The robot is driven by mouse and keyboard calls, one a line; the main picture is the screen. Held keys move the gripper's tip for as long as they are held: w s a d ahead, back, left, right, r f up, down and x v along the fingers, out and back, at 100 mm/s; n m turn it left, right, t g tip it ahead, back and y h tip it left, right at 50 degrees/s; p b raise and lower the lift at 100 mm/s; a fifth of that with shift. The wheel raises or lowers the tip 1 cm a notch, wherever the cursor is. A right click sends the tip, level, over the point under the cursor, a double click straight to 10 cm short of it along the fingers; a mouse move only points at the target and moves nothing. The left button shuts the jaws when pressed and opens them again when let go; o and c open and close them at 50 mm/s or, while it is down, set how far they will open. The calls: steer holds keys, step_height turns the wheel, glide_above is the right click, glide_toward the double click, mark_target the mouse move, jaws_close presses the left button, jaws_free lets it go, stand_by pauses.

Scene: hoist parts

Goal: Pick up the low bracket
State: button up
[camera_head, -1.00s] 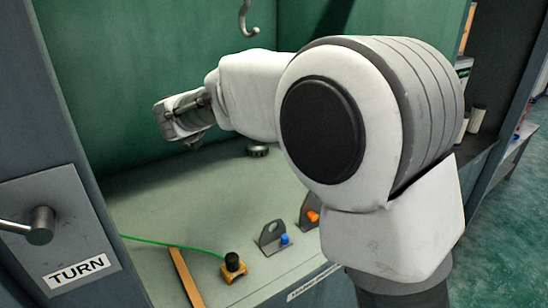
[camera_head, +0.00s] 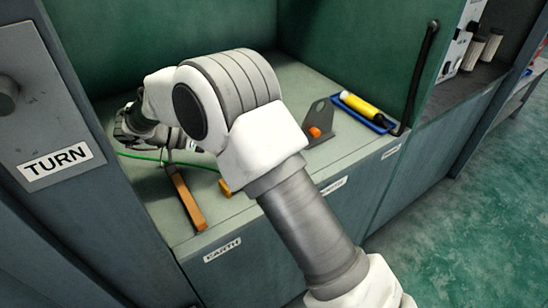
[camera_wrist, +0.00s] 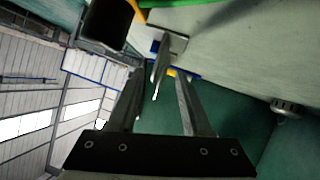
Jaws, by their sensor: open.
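In the wrist view, a thin grey bracket plate (camera_wrist: 160,68) stands nearly edge-on between the fingers of my gripper (camera_wrist: 158,78). Blue (camera_wrist: 155,46) shows beside its base. The fingers are apart, one on each side of the plate; I cannot tell whether either touches it. In the head view my arm hides this bracket and most of my gripper. Another grey bracket with an orange knob (camera_head: 315,132) stands on the worktop right of my arm.
A blue tray (camera_head: 378,126) with a yellow cylinder (camera_head: 361,104) lies at the right. A wooden bar (camera_head: 188,203) and a green cable (camera_head: 137,156) lie at the left. A dark block (camera_wrist: 106,26) is close to the fingers. A round knob (camera_wrist: 287,107) is farther off.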

steer(key=b+x, duration=0.3)
steer(key=x, duration=0.7)
steer(key=shift+w+d+b, duration=0.1)
steer(key=shift+d+b, duration=0.15)
steer(key=shift+b, duration=0.05)
steer(key=shift+c, duration=0.2)
jaws_close()
stand_by(0.9)
